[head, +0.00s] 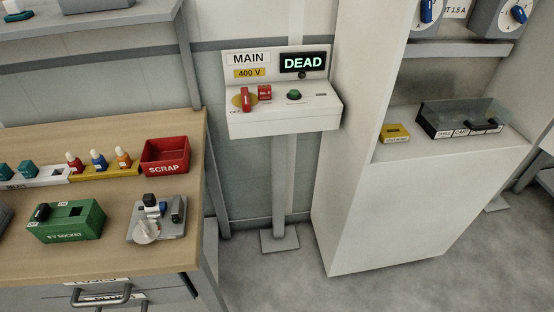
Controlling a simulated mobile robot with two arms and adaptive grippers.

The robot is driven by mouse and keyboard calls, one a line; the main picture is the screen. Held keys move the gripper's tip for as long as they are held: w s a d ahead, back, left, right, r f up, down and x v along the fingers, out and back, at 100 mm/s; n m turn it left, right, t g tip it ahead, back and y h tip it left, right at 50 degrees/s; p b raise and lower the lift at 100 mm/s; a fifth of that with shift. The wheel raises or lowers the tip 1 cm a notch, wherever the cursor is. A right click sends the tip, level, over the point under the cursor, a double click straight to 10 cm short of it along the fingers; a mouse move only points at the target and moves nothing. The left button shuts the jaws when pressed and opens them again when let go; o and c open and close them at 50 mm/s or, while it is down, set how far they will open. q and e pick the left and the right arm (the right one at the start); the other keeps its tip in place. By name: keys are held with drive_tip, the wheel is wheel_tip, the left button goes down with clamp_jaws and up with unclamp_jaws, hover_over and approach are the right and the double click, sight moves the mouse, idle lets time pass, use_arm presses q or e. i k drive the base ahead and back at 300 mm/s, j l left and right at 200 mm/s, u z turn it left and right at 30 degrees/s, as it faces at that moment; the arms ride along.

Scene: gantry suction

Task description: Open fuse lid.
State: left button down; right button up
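A dark tray-like box (428,127) with small white labels along its front stands on the white cabinet's shelf at the right. A clear, greyish panel (462,112) is at this box and may be the fuse lid; I cannot tell surely whether it lies shut or is raised. Small black pieces (484,125) show in the right part of the box. A drawer front at the lower left bears a partly cut-off label (97,281) that seems to read "FUSES". Neither of my grippers is in view.
A yellow block (395,133) sits left of the box. The white cabinet (400,205) has a side wall left of its shelf. A MAIN switch panel (285,115) reads DEAD. The wooden bench (105,205) holds a red SCRAP bin (165,156) and a green socket box (66,222). Grey floor lies between.

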sight(494, 125)
drive_tip(key=z, duration=1.3)
